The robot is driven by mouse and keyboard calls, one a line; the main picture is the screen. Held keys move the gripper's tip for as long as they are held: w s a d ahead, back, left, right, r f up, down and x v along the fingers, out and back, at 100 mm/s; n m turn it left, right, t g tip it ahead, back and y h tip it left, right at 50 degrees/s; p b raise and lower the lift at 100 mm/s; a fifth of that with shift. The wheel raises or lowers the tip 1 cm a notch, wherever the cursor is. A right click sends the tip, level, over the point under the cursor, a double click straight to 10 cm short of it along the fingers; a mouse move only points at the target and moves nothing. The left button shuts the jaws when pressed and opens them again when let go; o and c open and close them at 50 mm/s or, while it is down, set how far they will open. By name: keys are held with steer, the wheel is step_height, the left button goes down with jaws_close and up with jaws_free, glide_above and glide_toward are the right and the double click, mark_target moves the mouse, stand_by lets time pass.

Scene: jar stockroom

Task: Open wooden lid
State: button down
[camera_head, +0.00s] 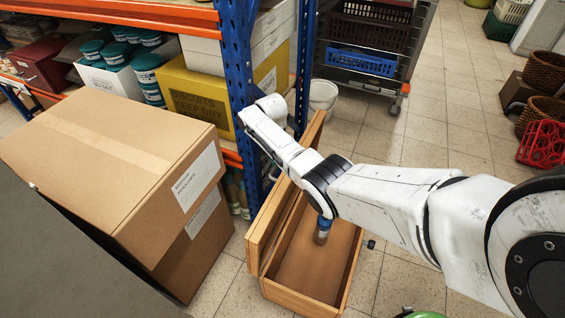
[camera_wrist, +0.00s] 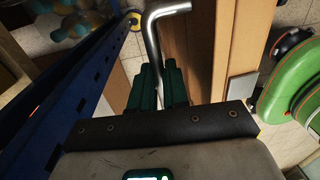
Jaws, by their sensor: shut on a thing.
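The wooden lid (camera_head: 262,228) stands steeply raised at the left side of a wooden chest (camera_head: 298,300). The chest is open, and its bare brown floor shows. In the wrist view, the lid's wooden edge (camera_wrist: 186,48) runs beside a bent metal handle (camera_wrist: 152,45). My gripper (camera_wrist: 160,72) has its dark green fingers shut on this handle. In the head view my arm reaches over the chest, and my gripper is hidden behind the lid and arm. A jar with a blue cap (camera_head: 323,222) shows inside the chest, partly under my arm.
A blue shelf post (camera_head: 240,70) stands close to the lid; it also shows in the wrist view (camera_wrist: 85,85). Stacked cardboard boxes (camera_head: 110,160) are at the left. A white bucket (camera_head: 323,94) is behind. A green round object (camera_wrist: 290,95) is at the right. Open tiled floor lies behind.

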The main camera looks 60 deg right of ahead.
steer(key=shift+s+a+f, duration=0.25)
steer(key=shift+a+f, duration=0.1)
steer(key=shift+f, duration=0.05)
steer(key=c, duration=1.5)
jaws_free()
steer(key=o, duration=0.4)
steer(key=shift+w+d+r, duration=0.1)
steer(key=shift+r, duration=0.05)
steer(key=shift+d+r, duration=0.1)
steer(key=r+p, duration=0.1)
steer(key=r, duration=0.2)
steer(key=r+p, duration=0.1)
steer(key=r, duration=0.3)
steer(key=w+r+p, duration=0.1)
steer(key=r, duration=0.2)
steer(key=shift+r, duration=0.3)
